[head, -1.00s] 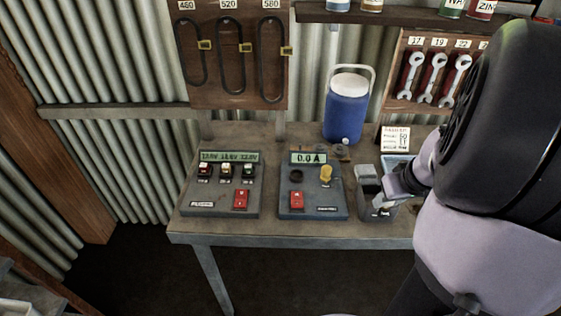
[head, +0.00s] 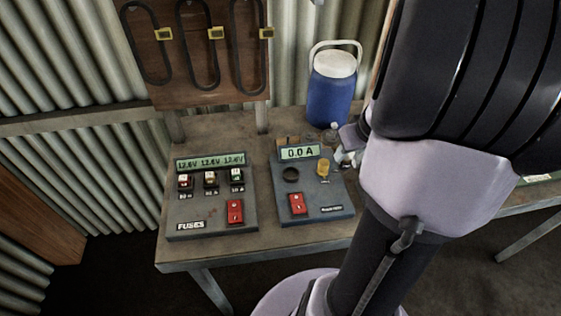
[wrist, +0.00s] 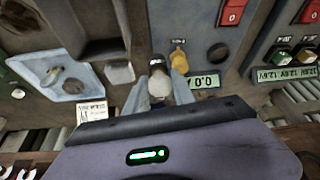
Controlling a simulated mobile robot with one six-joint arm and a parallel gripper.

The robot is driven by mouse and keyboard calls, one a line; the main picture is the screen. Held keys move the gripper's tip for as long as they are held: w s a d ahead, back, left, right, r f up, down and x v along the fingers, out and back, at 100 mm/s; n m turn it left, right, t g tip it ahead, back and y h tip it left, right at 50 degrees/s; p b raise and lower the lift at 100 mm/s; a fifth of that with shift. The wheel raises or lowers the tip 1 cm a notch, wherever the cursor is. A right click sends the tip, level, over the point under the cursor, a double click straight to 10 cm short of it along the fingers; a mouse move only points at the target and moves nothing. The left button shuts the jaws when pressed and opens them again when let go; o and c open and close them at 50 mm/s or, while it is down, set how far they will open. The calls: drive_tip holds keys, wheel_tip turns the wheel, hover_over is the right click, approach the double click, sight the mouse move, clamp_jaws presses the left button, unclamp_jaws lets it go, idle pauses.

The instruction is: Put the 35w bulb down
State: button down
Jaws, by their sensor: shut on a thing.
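In the wrist view my gripper (wrist: 159,73) is shut on a small bulb (wrist: 158,87) with a pale rounded glass and a dark end. The fingers are on both sides of it. The bulb's wattage mark cannot be read. The bulb is near the 0.0 A meter panel (wrist: 203,45), beside its yellow knob (wrist: 178,59). In the head view my gripper (head: 350,150) is at the right side of that panel (head: 318,201), mostly hidden by my arm. Whether the bulb touches anything cannot be told.
The fuse panel (head: 210,208) stands left on the bench (head: 172,243). A blue jug (head: 330,98) stands behind. In the wrist view a light blue tray (wrist: 88,88) with small items lies at the left, next to a lettered card (wrist: 92,111). A dark grey device (wrist: 95,25) stands nearby.

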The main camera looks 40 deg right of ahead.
drive_tip(key=w+a, duration=0.3)
drive_tip(key=w+a+f, duration=0.1)
drive_tip(key=w+a, duration=0.2)
drive_tip(key=w+a+b, duration=0.1)
drive_tip(key=w+a, duration=0.2)
drive_tip(key=shift+w+a+f, duration=0.15)
drive_tip(key=shift+w+a, duration=0.25)
wheel_tip(320, 180, down, 4)
drive_tip(key=shift+r+b, duration=0.15)
drive_tip(key=shift+b, duration=0.9)
drive_tip(key=shift+r, duration=0.1)
drive_tip(key=c, duration=1.1)
unclamp_jaws()
drive_tip(key=shift+o, duration=0.2)
